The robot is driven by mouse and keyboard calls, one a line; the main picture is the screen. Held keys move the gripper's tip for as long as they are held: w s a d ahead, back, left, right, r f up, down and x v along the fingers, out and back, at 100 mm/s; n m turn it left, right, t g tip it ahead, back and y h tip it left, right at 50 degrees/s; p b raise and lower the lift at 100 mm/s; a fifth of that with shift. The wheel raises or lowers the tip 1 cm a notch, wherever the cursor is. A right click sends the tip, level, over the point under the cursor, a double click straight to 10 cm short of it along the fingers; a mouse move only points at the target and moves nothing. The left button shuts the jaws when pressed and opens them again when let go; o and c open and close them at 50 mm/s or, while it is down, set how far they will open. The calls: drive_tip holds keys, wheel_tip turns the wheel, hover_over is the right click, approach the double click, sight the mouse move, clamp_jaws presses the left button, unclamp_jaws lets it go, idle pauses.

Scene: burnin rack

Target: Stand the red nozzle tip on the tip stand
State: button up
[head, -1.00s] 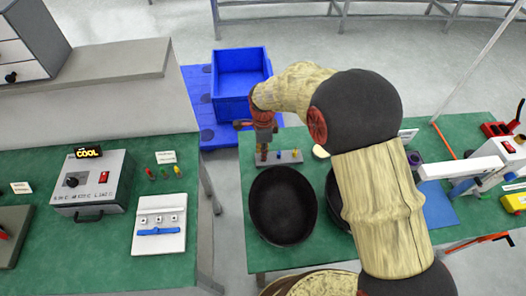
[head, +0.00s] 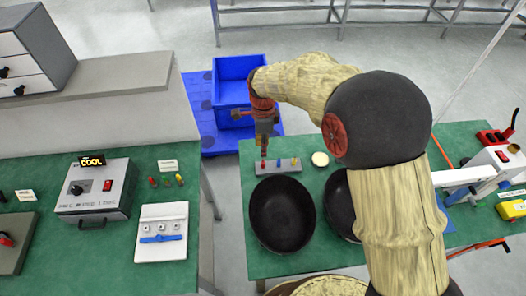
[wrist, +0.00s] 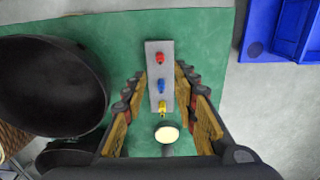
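The tip stand (head: 292,170) is a grey bar on the right-hand green table, behind the black pans. The red nozzle tip (head: 263,164) is upright at the stand's left end. In the wrist view the red tip (wrist: 160,58) is at the far end of the stand (wrist: 153,73), in line with a blue tip (wrist: 161,86) and a yellow tip (wrist: 162,106). My gripper (head: 264,145) is above the stand's left end. In the wrist view my gripper (wrist: 160,80) is open, its fingers apart on both sides of the stand, holding nothing.
Two black pans (head: 283,215) stand in front of the stand. A pale round disc (head: 320,159) lies to its right. A blue crate (head: 238,68) is behind the table. Small coloured pieces (head: 167,182) and a COOL-marked box (head: 93,190) are on the left table.

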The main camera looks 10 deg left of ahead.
drive_tip(key=shift+r, duration=1.35)
drive_tip(key=shift+r, duration=0.1)
drive_tip(key=s+d+r+n+t, duration=0.1)
drive_tip(key=s+d+r+n, duration=0.25)
drive_tip(key=d+r, duration=0.45)
drive_tip(key=s+d+r+n+t, duration=0.25)
drive_tip(key=s+d+r, duration=0.25)
drive_tip(key=d+r, duration=0.3)
drive_tip(key=s+d+r+n+t, duration=0.2)
drive_tip(key=s+d+n, duration=0.7)
drive_tip(key=s, duration=0.7)
drive_tip(key=shift+s+d+r, duration=0.35)
drive_tip(key=shift+d+r, duration=0.25)
drive_tip(key=shift+d, duration=0.5)
